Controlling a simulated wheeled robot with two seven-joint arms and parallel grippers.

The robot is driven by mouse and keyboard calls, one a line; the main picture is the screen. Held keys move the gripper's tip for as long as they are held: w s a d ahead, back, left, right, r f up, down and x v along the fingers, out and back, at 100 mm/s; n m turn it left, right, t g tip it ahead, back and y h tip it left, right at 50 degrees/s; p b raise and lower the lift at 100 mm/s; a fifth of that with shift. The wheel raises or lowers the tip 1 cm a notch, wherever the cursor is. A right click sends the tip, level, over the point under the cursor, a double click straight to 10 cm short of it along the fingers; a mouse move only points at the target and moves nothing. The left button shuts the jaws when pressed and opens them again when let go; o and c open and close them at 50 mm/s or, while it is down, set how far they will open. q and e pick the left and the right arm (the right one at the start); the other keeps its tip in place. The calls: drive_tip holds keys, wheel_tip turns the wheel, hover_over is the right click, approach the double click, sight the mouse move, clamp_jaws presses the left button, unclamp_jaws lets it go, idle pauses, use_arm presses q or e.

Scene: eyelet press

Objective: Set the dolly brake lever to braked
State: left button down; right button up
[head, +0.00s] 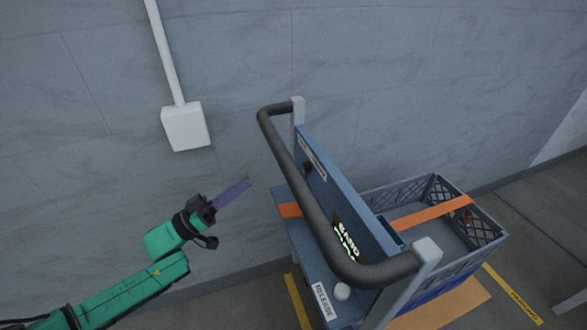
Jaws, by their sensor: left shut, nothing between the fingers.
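The dolly (345,215) has a blue upright panel and a thick black push handle (290,165). A small dark knob (307,168) sits on the panel by a white label (312,158) too small to read; I cannot tell whether it is the brake lever, nor its setting. A round white knob (342,291) is low at the front, beside a label (324,302) reading RELEASE. My left gripper (245,184), with purple fingers, is shut and empty, left of the handle and apart from the dolly. My right gripper is not in view.
A grey crate (465,245) with an orange strap (430,215) sits behind the panel. A small lit display (347,238) is partly behind the handle. A white box (186,127) with a conduit is on the grey wall (80,150). Yellow lines (298,302) mark the floor.

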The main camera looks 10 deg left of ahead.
use_arm(q)
drive_tip(key=shift+h, duration=0.3)
drive_tip(key=w+d, duration=0.1)
drive_tip(key=d, duration=0.1)
drive_tip(key=w+d+r, duration=0.1)
drive_tip(key=w+d, duration=0.1)
drive_tip(key=d, duration=0.1)
drive_tip(key=w+d, duration=0.1)
drive_tip(key=d, duration=0.2)
drive_tip(key=shift+w+r, duration=0.2)
drive_tip(key=shift+r, duration=0.15)
drive_tip(key=shift+s+f, duration=0.15)
drive_tip(key=shift+f, duration=0.1)
drive_tip(key=shift+d+f, duration=0.1)
drive_tip(key=shift+f, duration=0.05)
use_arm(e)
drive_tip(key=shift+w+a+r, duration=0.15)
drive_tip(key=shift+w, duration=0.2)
